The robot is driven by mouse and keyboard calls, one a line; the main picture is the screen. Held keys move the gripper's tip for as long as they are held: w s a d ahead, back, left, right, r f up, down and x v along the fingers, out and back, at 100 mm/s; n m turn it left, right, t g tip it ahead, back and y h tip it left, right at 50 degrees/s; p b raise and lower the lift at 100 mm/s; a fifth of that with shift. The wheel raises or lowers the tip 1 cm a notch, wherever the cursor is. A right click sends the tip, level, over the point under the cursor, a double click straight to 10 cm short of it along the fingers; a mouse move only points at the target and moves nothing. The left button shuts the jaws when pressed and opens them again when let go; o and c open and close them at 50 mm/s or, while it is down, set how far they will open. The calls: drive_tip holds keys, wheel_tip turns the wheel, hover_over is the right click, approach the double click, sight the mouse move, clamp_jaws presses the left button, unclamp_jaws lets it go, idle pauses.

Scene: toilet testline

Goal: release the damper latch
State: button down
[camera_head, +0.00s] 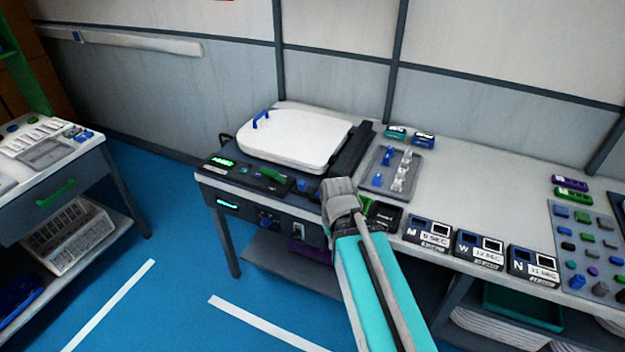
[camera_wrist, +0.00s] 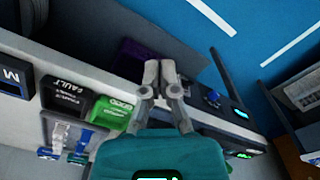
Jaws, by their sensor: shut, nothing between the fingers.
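The white toilet lid (camera_head: 295,138) lies flat on the test bench, with a blue handle (camera_head: 261,119) at its far left edge. The bench front (camera_head: 245,215) carries a lit display, a blue knob (camera_head: 266,220) and a small pale fitting (camera_head: 298,231). The blue knob also shows in the wrist view (camera_wrist: 213,96). I cannot tell which part is the damper latch. My gripper (camera_wrist: 160,66) is shut and empty in the wrist view, its fingertips by the bench's front edge. In the head view my arm hides the fingertips.
A grey tray (camera_head: 412,186) with blue and clear parts stands right of the lid. Boxes marked M (camera_head: 428,234), W (camera_head: 479,249) and N (camera_head: 533,266) line the front edge. A FAULT box (camera_wrist: 67,97) and a green box (camera_wrist: 111,112) sit near my gripper. Blue floor is open in front.

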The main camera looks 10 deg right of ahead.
drive_tip(key=shift+w, duration=0.15)
drive_tip(key=shift+a, duration=0.1)
drive_tip(key=w+d+m+t+y+b, duration=0.1)
drive_tip(key=w+m+y, duration=0.1)
drive_tip(key=w+m, duration=0.6)
drive_tip(key=w+d+r+m+t+y+b, duration=0.1)
drive_tip(key=w+d+m+t+y, duration=0.1)
drive_tip(key=w+m, duration=0.6)
drive_tip(key=w+d+r+m+t+y+b, duration=0.1)
drive_tip(key=w+d+m+t+y, duration=0.1)
drive_tip(key=w+m, duration=0.6)
drive_tip(key=shift+w+y, duration=0.25)
drive_tip(key=shift+y, duration=0.35)
drive_tip(key=shift+w+d+r+m, duration=0.1)
drive_tip(key=shift+w+d+m, duration=0.1)
drive_tip(key=shift+m, duration=0.4)
drive_tip(key=shift+a+b, duration=0.1)
drive_tip(key=shift+b, duration=0.25)
